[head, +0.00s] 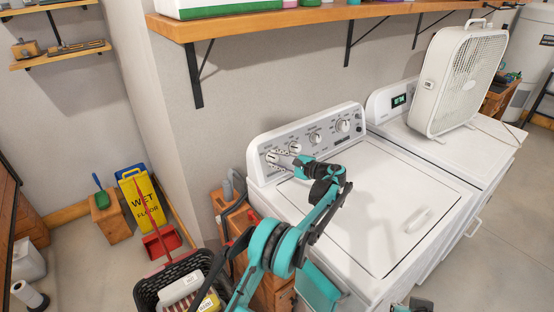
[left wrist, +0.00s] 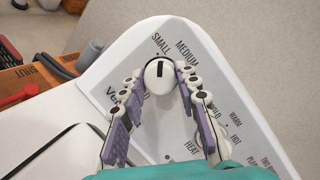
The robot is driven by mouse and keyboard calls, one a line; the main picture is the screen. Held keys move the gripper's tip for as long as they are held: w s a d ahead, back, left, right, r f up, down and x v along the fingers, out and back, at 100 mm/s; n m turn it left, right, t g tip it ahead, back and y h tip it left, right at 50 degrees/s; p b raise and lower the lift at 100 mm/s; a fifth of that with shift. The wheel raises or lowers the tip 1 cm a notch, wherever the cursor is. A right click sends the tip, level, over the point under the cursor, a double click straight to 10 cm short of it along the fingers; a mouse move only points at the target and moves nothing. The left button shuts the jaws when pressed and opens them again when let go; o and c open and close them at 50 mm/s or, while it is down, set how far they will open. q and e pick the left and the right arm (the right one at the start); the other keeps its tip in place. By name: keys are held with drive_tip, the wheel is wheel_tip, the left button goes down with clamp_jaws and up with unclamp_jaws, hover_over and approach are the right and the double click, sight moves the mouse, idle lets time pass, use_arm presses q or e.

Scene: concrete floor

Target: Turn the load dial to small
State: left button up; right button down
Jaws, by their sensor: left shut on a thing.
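The load dial (left wrist: 159,70) is a round white knob with a black mark at the left end of the washer's control panel (head: 300,140). In the left wrist view the mark points up, roughly toward the SMALL lettering, with MEDIUM to its right; exact alignment is hard to tell. My left gripper (left wrist: 162,80) has its purple-padded fingers on both sides of the dial and is shut on it. In the head view the left gripper (head: 284,161) reaches the panel and hides most of the dial. A teal and dark part at the bottom right may belong to my right arm; its jaws do not show.
The white washer (head: 360,215) has a closed lid, with a dryer behind it carrying a box fan (head: 460,80). A wooden shelf (head: 290,20) hangs above. A black basket (head: 150,290), a yellow wet-floor sign (head: 143,205) and a red dustpan (head: 161,241) stand at left.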

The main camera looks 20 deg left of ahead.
use_arm(q)
drive_tip(key=shift+n+g, duration=0.3)
drive_tip(key=shift+n, duration=0.9)
drive_tip(key=o, duration=1.2)
drive_tip(key=shift+c, duration=0.2)
drive_tip(key=v, duration=1.2)
drive_tip(key=shift+r, duration=0.25)
